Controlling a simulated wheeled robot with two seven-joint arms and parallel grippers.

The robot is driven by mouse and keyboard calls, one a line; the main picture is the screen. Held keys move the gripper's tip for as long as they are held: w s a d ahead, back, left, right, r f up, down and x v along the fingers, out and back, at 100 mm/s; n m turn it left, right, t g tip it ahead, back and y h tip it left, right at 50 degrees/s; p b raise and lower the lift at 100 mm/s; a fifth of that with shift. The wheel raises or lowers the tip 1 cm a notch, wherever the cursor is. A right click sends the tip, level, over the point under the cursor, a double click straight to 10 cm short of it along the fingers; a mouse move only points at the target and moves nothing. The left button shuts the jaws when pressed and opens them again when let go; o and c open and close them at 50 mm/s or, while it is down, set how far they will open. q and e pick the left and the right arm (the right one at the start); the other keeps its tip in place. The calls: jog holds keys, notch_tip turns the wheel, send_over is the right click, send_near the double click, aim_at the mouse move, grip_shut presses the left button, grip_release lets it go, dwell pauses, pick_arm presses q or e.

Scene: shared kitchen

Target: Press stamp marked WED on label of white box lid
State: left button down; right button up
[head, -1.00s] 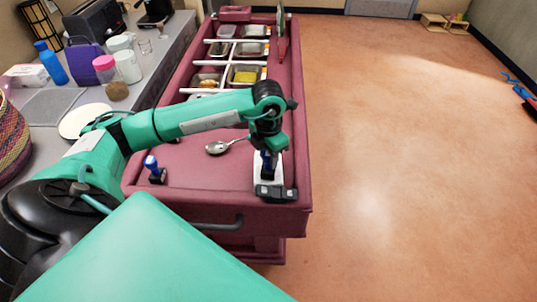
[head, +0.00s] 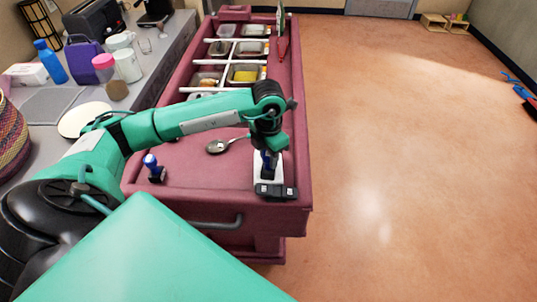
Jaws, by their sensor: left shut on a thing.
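A stamp with a blue handle (head: 266,158) stands upright over the white box lid (head: 276,179) near the cart's front right corner. My left gripper (head: 267,153) comes down on this stamp from above and is shut on it. The stamp's foot seems to be at or just above the lid; I cannot tell whether they touch. The label and the stamp's marking cannot be read. A second blue-handled stamp (head: 152,164) stands at the front left of the cart top. My right gripper is not in view.
A dark flat object (head: 276,192) lies at the lid's front edge. A spoon (head: 227,145) lies behind on the red cart (head: 205,180). Food trays (head: 243,73) fill the cart's far part. A cluttered counter (head: 60,97) is at left; open floor is at right.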

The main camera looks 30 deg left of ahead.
pick_arm(q)
jog(key=shift+s, duration=0.1)
jog(key=shift+r+p, duration=1.65)
jog(key=shift+r, duration=1.5)
jog(key=shift+r+p, duration=0.85)
jog(key=shift+r, duration=1)
jog(key=shift+f, duration=0.1)
